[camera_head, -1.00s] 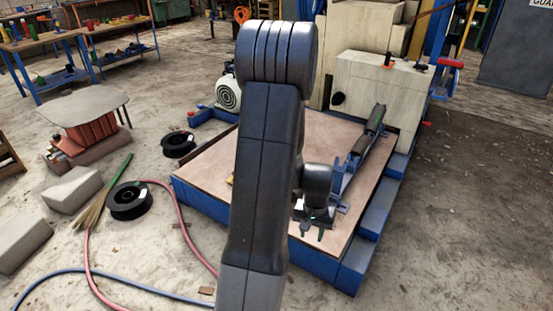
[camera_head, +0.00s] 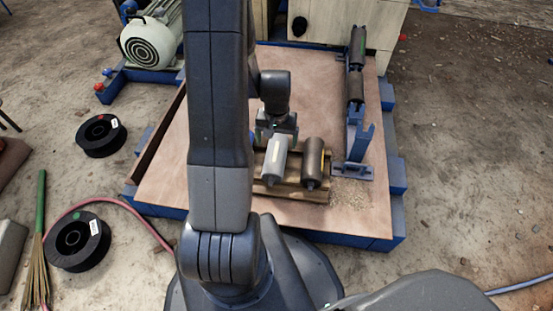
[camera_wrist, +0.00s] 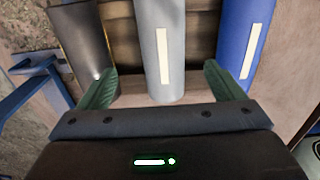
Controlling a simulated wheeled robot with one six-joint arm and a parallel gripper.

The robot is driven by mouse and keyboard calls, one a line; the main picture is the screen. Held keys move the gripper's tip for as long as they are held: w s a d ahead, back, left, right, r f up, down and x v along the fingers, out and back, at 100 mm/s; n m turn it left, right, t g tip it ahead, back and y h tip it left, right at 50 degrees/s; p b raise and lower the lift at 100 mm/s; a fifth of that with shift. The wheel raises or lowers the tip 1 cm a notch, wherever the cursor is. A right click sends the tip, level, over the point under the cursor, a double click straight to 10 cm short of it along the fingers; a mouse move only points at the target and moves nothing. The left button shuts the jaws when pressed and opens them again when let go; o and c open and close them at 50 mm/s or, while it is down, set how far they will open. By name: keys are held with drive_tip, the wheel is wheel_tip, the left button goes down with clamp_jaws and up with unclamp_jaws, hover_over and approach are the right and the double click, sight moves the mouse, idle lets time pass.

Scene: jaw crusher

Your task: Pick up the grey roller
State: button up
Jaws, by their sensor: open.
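The grey roller (camera_head: 275,157) lies on a wooden pallet (camera_head: 315,194) on the platform, beside a dark brown roller (camera_head: 313,160). In the wrist view the grey roller (camera_wrist: 164,45) runs up the middle, with a pale label strip. My gripper (camera_wrist: 160,86) is open, with one green finger on each side of the grey roller's near end. I cannot tell whether the fingers touch it.
A blue bracket (camera_head: 357,140) with dark rollers stands right of the pallet on the platform (camera_head: 225,190). Machine housing (camera_head: 345,25) rises behind. A motor (camera_head: 150,42) and black spools (camera_head: 78,243) are at the left.

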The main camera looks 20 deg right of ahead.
sight(275, 153)
drive_tip(key=f, duration=0.1)
drive_tip(key=f+b, duration=0.1)
drive_tip(key=f, duration=0.3)
drive_tip(key=shift+w, duration=0.3)
drive_tip(key=shift+w+d+f+b, duration=0.1)
drive_tip(key=shift+f+b, duration=0.7)
drive_tip(key=shift+f, duration=0.65)
drive_tip(key=shift+w+f+b, duration=0.1)
drive_tip(key=shift+f+b, duration=0.7)
drive_tip(key=shift+f, duration=0.65)
drive_tip(key=shift+r, duration=0.1)
drive_tip(key=c, duration=1.7)
